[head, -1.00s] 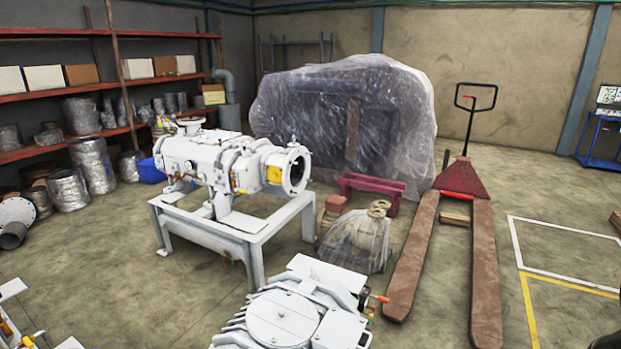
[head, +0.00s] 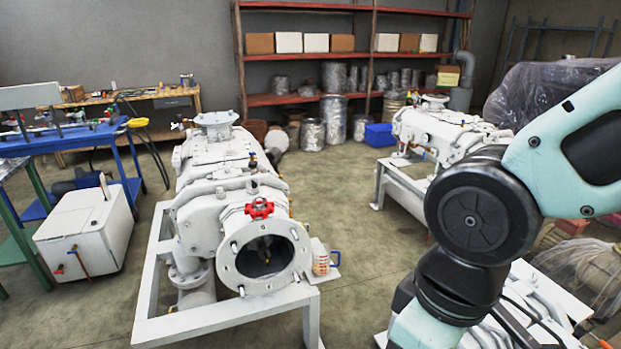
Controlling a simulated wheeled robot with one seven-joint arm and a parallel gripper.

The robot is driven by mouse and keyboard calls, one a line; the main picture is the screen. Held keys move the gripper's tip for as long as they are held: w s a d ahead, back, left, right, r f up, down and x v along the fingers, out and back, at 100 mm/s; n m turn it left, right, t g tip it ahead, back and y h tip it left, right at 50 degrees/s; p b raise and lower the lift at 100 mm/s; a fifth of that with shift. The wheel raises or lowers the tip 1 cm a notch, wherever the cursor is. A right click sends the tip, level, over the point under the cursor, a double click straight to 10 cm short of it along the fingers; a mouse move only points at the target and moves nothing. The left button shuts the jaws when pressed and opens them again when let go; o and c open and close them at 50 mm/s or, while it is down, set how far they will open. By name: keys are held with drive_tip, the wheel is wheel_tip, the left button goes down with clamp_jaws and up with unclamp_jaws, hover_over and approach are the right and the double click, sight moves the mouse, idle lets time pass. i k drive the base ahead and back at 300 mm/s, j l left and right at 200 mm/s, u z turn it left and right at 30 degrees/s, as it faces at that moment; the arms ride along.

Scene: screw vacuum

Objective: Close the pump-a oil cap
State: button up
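A white pump (head: 235,205) stands on a white frame at the centre left, its round open flange facing me. A red, lobed cap-like part (head: 259,208) sits on top just behind the flange. I cannot tell whether this is the pump-a oil cap, or whether it is seated or loose. A second white pump (head: 440,130) stands farther back, partly behind my arm. A third white machine (head: 535,305) is at the lower right, also partly hidden by my arm. My gripper is not in view; only my arm links show at the right.
A small container with an orange label (head: 320,258) stands on the frame right of the flange. A white box unit (head: 85,235) and a blue table (head: 75,140) are at left. Shelves (head: 310,100) line the back wall. Floor between the pumps is open.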

sight(252, 184)
drive_tip(key=u, duration=0.5)
drive_tip(key=i+j, duration=0.2)
drive_tip(key=i, duration=0.25)
drive_tip(key=i+j+z, duration=0.15)
drive_tip(key=i, duration=0.35)
drive_tip(key=i+j, duration=0.3)
drive_tip(key=i, duration=0.15)
drive_tip(key=i+j+z, duration=0.1)
drive_tip(key=i, duration=0.4)
drive_tip(key=i+j+z, duration=0.1)
drive_tip(key=i, duration=0.4)
